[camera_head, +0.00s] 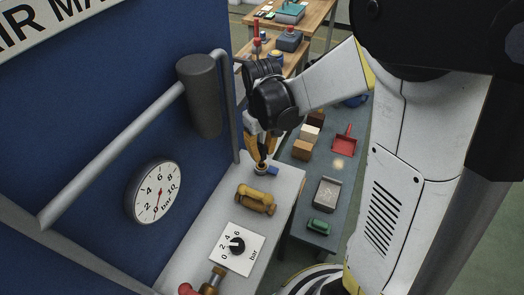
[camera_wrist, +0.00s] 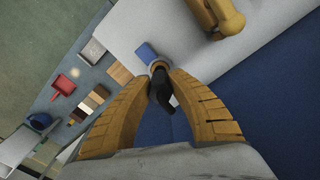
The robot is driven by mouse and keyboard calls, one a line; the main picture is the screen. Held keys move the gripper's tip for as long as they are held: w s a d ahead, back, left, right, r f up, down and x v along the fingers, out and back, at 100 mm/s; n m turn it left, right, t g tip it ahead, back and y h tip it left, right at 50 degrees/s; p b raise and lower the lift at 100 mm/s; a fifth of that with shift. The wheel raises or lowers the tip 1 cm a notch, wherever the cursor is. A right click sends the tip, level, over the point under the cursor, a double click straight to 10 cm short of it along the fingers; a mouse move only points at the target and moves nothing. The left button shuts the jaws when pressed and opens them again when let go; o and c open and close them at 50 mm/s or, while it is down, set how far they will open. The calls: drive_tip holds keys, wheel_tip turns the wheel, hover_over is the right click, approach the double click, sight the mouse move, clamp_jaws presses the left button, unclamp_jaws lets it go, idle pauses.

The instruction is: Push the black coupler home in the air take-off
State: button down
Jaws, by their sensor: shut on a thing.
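My gripper (camera_head: 261,156) points down at the far end of the light grey bench top. In the wrist view, its yellow-brown fingers (camera_wrist: 162,84) are closed around the black coupler (camera_wrist: 160,92). The coupler's tip meets a round metallic fitting (camera_wrist: 158,65), apparently the air take-off, which also shows under the fingertips in the head view (camera_head: 261,170). A small blue part (camera_wrist: 147,53) sits beside this fitting. How deep the coupler sits in the fitting cannot be told, because the fingers hide part of it.
A yellow-brown cylindrical body (camera_head: 256,199) lies nearer on the bench, before a pressure knob plate (camera_head: 236,246). The blue panel (camera_head: 100,110) with a round gauge (camera_head: 158,192) stands to the left. A grey tube with a dark cylinder (camera_head: 200,97) juts out. A lower table with a red dustpan (camera_head: 344,141) stands right.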

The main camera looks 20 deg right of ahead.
sight(262, 159)
drive_tip(key=shift+f, duration=0.25)
drive_tip(key=shift+f+b, duration=1.5)
drive_tip(key=c, duration=0.8)
unclamp_jaws()
drive_tip(key=shift+r+p, duration=2.25)
drive_tip(key=shift+r, duration=0.75)
